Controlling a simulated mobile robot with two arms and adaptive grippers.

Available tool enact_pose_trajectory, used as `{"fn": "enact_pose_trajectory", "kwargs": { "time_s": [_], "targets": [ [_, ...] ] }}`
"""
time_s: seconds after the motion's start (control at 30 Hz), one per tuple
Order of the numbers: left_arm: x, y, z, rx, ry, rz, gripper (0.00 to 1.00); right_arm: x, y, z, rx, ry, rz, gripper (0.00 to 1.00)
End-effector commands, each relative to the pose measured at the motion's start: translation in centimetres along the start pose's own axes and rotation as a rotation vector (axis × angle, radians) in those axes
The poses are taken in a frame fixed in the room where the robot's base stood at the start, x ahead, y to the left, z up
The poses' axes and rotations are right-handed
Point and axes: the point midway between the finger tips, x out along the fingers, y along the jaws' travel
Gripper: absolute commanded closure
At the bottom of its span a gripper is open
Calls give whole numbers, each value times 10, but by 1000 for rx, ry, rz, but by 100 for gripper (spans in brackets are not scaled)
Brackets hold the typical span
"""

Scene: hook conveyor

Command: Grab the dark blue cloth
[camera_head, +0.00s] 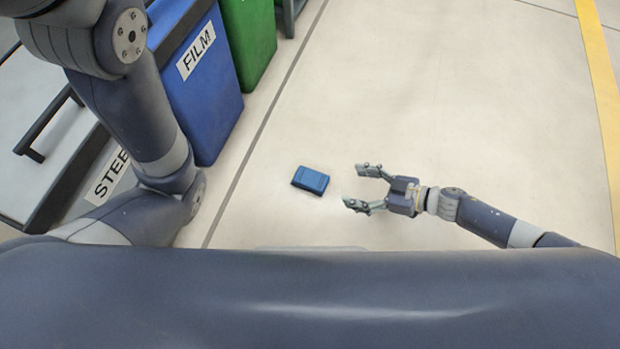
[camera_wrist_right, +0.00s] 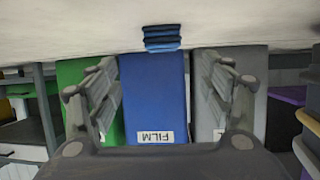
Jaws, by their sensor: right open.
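The dark blue cloth (camera_head: 310,180) lies folded in a small rectangle on the pale floor in the head view. In the right wrist view, which looks upside down, the cloth (camera_wrist_right: 161,38) shows as a layered stack at the top, against the floor. My right gripper (camera_head: 356,187) is open and empty, just right of the cloth, with its fingers pointing toward it. The open fingers also show in the right wrist view (camera_wrist_right: 162,95), with the cloth beyond them, apart. My left arm comes in at the left of the head view; its gripper is not in view.
A blue bin labelled FILM (camera_head: 205,90) and a green bin (camera_head: 250,40) stand at the upper left. A dark-edged container labelled STEEL (camera_head: 75,165) stands at the left. A yellow floor line (camera_head: 600,80) runs at the right. The floor around the cloth is clear.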

Motion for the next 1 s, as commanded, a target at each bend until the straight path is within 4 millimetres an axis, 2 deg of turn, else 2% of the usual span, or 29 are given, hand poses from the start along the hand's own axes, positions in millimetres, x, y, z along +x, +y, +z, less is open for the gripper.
{"fn": "enact_pose_trajectory", "kwargs": {
  "time_s": [0.2,0.3,0.47,0.73,1.0],
  "targets": [
    [-18,4,-8,1,4,2,100,37,0,3,-1,3,0,27],
    [-23,5,-9,1,3,2,100,48,0,2,-2,2,0,27],
    [-32,7,-12,1,3,2,100,58,-1,4,0,2,1,27],
    [-59,13,-22,1,3,2,100,89,-4,9,-2,3,1,27],
    [-65,14,-24,1,3,3,100,101,-4,5,0,1,2,27]
  ]
}}
